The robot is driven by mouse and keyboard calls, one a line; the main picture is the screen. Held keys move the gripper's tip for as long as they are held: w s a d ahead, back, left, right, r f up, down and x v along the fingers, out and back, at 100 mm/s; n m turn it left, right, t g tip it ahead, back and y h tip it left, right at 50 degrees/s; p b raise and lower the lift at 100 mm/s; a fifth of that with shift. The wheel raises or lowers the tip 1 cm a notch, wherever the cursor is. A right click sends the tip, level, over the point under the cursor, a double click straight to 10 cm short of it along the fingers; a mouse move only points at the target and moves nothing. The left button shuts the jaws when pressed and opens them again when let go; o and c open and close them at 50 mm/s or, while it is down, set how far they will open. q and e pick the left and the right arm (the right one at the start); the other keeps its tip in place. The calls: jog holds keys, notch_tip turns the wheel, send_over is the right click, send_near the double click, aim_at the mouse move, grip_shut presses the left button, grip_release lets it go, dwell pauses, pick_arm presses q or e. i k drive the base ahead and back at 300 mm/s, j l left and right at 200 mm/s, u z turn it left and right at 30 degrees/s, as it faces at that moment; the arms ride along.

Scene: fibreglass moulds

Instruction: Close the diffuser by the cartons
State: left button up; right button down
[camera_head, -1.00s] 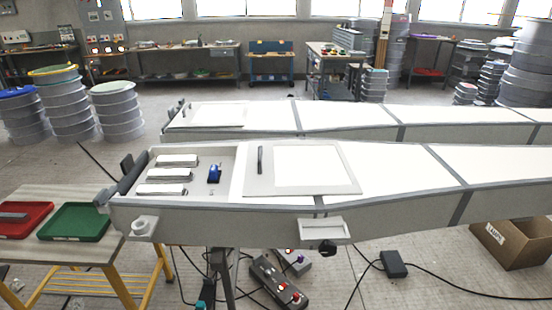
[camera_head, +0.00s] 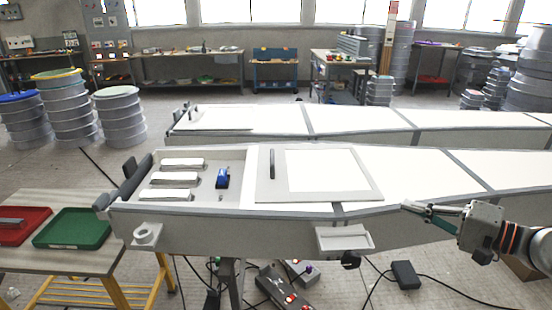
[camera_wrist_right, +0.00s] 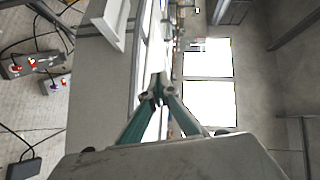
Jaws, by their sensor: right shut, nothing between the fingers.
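A long white light fixture (camera_head: 210,231) spans the middle of the head view. Its diffuser (camera_head: 264,187), a white framed panel with a dark upright handle (camera_head: 272,162), lies to the right of an open compartment with several white bars (camera_head: 182,180) and a blue part (camera_head: 222,178). My right gripper (camera_head: 405,206) is shut and empty by the fixture's near edge, right of the diffuser and apart from it. In the right wrist view its fingertips (camera_wrist_right: 157,93) meet beside the fixture's side wall (camera_wrist_right: 88,90). My left gripper is not in view.
A brown carton (camera_head: 522,268) stands on the floor at right, mostly hidden by my right arm. A second long fixture (camera_head: 255,121) lies behind. A small ledge (camera_head: 344,240) juts from the near side. Green (camera_head: 72,230) and red trays sit on a bench at left.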

aim_at(308, 174)
jog(key=i+j, duration=0.3)
jog(key=j, duration=0.15)
jog(key=i+j, duration=0.3)
jog(key=j, duration=0.2)
